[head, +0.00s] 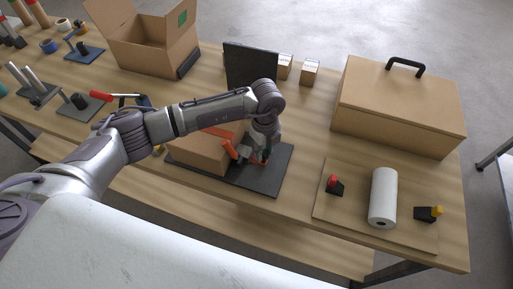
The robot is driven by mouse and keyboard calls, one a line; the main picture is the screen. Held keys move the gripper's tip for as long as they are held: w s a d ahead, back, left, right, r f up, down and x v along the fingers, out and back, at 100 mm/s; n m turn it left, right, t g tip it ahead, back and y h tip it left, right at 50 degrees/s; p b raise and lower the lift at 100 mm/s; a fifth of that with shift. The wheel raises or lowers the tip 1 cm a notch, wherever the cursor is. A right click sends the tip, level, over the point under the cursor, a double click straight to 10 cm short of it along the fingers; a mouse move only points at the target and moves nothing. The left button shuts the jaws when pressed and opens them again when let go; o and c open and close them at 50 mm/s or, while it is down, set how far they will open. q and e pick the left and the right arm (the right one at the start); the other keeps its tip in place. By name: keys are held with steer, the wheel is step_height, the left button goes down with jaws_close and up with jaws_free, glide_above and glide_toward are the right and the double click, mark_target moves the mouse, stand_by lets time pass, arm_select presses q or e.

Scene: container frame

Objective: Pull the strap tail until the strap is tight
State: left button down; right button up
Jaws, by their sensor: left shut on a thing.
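A brown box (200,152) sits on a dark base plate (268,182) in the middle of the table. An orange-red strap (217,132) runs over the top of the box. An orange-red part (230,149) stands at the box's right side, beside my gripper. My left gripper (261,161) points down over the plate, just right of the box. It is shut on a small red piece at its tips that looks like the strap tail; the fingers hide most of it. I cannot tell how taut the strap is. My right gripper is not in view.
A black upright panel (250,66) stands behind the plate, with small boxes (310,72) beside it. A lidded box (398,108) with a black handle is at the right. A board (350,215) with a white roll (383,198) lies in front of it. An open carton (150,48) stands back left.

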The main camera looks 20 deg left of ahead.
arm_select(q)
steer(key=d+b, duration=0.1)
steer(key=d, duration=0.4)
steer(key=shift+s+d, duration=0.1)
steer(key=c, duration=1.3)
jaws_free()
steer(key=o, duration=0.5)
steer(key=shift+r, duration=0.25)
step_height(320, 180, up, 12)
steer(key=shift+f, duration=0.2)
